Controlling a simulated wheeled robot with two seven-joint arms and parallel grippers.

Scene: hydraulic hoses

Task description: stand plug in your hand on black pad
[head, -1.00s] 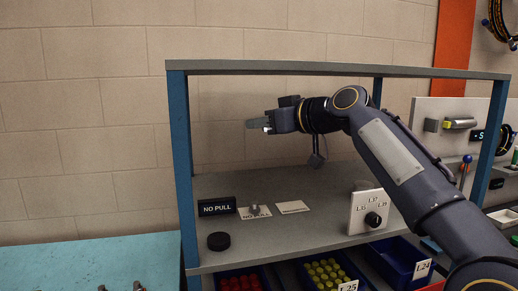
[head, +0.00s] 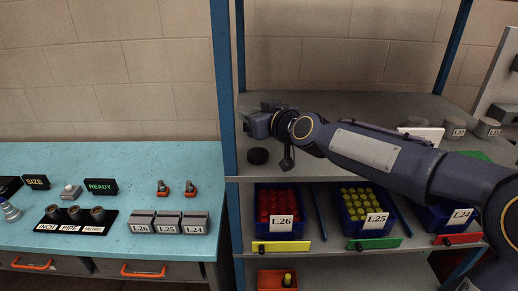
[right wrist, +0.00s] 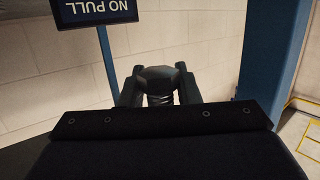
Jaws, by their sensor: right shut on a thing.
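My right gripper (head: 250,120) is over the upper grey shelf (head: 345,110), near its left post. In the right wrist view its two fingers (right wrist: 158,92) are shut on a dark plug (right wrist: 158,74), which has a faceted head and a ribbed or threaded part. In the head view the plug cannot be made out clearly. The black pad (head: 258,156), a round flat disc, lies on the shelf near the front left corner. It is bare and shows just below the gripper in the picture. My left gripper is not in view.
The blue shelf post (head: 221,75) stands close left of the gripper. A NO PULL sign (right wrist: 95,9) shows in the wrist view. A white block (head: 421,133) and grey cylinders (head: 454,128) stand farther right. Labelled bins (head: 283,222) sit below; a turquoise bench (head: 110,165) is at left.

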